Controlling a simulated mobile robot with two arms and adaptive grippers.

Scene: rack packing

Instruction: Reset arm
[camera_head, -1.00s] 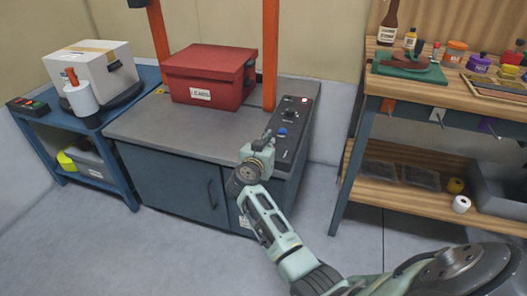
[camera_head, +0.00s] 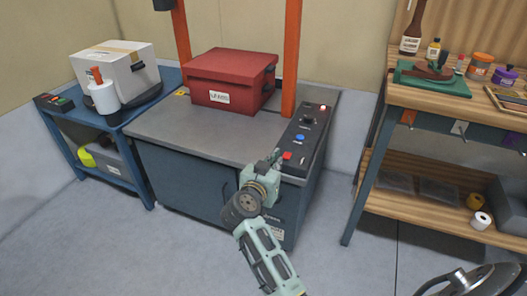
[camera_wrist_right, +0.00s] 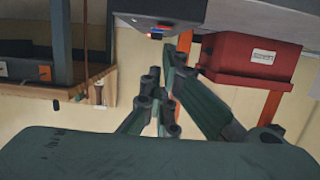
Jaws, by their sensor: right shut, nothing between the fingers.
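My right gripper (camera_head: 275,158) shows in the head view just in front of the control panel's near end. It is small there, with its tips close to a red button (camera_head: 287,155); whether they touch cannot be told. In the right wrist view its fingers (camera_wrist_right: 168,85) are together with nothing held between them. My right arm reaches in from the lower right. My left gripper is not in view.
A red lidded box (camera_head: 232,82) sits on the grey-topped cabinet (camera_head: 190,135) between orange posts. A blue cart (camera_head: 112,122) holding a white box (camera_head: 115,68) stands left. A wooden workbench (camera_head: 455,95) with bottles stands right. Floor between is clear.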

